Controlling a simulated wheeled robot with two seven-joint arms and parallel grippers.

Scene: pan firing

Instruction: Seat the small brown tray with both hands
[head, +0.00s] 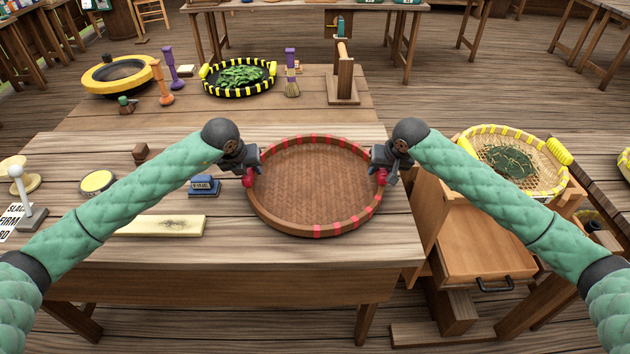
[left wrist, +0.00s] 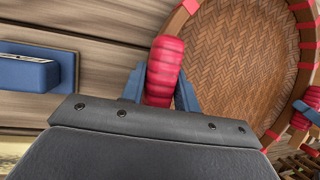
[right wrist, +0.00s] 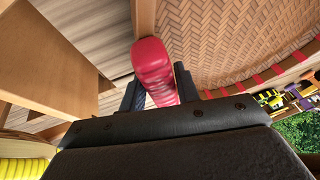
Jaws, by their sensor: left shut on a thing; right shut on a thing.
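The small brown tray (head: 315,185) is round and woven, with a rim wrapped in red bands and a red handle on each side. It is over the front table, and I cannot tell whether it touches the top. My left gripper (head: 250,174) is shut on the left red handle (left wrist: 165,70). My right gripper (head: 381,172) is shut on the right red handle (right wrist: 153,70). The tray's woven inside is empty and also shows in the left wrist view (left wrist: 240,60) and the right wrist view (right wrist: 235,40).
A blue block (head: 204,187) and a pale board (head: 160,225) lie left of the tray on the table (head: 225,250). A yellow-rimmed basket (head: 480,135) with leaves stands at right. Behind are a leaf-filled tray (head: 205,80), a brush (head: 291,85) and a wooden stand (head: 344,85).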

